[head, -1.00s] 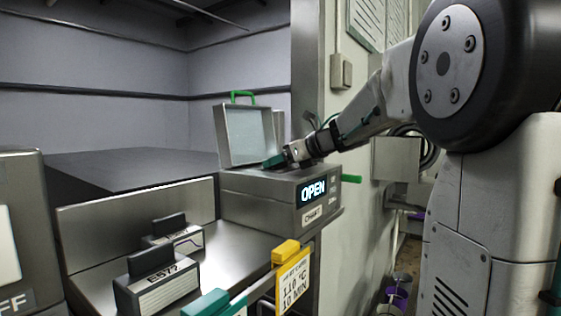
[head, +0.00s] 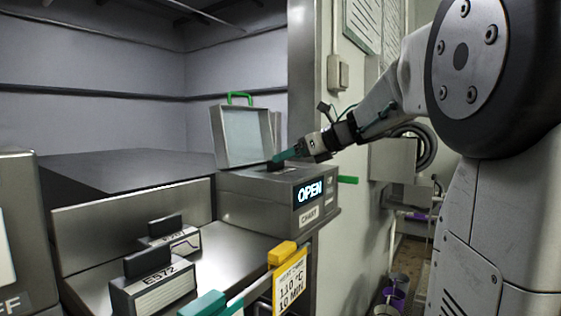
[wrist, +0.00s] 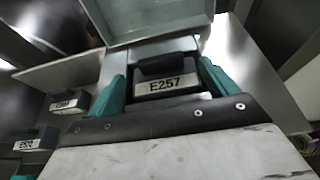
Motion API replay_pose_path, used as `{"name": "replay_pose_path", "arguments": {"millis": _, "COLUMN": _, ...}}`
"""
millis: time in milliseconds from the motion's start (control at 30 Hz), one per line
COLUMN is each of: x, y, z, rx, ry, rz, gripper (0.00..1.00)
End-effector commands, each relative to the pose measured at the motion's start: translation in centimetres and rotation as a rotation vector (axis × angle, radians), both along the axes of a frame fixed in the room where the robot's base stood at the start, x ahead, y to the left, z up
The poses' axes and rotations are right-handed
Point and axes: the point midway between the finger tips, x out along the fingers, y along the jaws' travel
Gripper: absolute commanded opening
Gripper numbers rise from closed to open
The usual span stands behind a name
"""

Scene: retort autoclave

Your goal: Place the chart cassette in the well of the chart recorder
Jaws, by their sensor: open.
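The chart cassette, labelled E257 (wrist: 167,82), has a black grip and a pale label. In the wrist view it sits between my open fingers, at the foot of the raised lid. In the head view its dark grip (head: 275,166) shows at the top of the chart recorder (head: 262,199), where the well is; how deep it sits is hidden. The recorder's lid (head: 241,137), with a green handle, stands open, and its display reads OPEN. My gripper (head: 282,157) is just above and right of the grip; it also shows in the wrist view (wrist: 164,84).
Two other cassettes stand on the metal shelf at left: one marked E572 (head: 153,283) in front and another (head: 170,235) behind. A yellow-topped tag (head: 290,278) and a teal bar (head: 204,304) are in the foreground. A wall is close on the right.

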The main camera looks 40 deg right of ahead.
Motion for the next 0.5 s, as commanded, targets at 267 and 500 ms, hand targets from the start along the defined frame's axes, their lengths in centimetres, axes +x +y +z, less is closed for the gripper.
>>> {"name": "replay_pose_path", "arguments": {"millis": 267, "x": -4.5, "y": -1.7, "z": 2.0, "rx": -0.001, "ry": 0.000, "rz": -0.004, "gripper": 0.85}}
{"name": "replay_pose_path", "arguments": {"millis": 500, "x": -5.7, "y": -2.1, "z": 2.5, "rx": 0.001, "ry": 0.000, "rz": 0.000, "gripper": 0.85}}
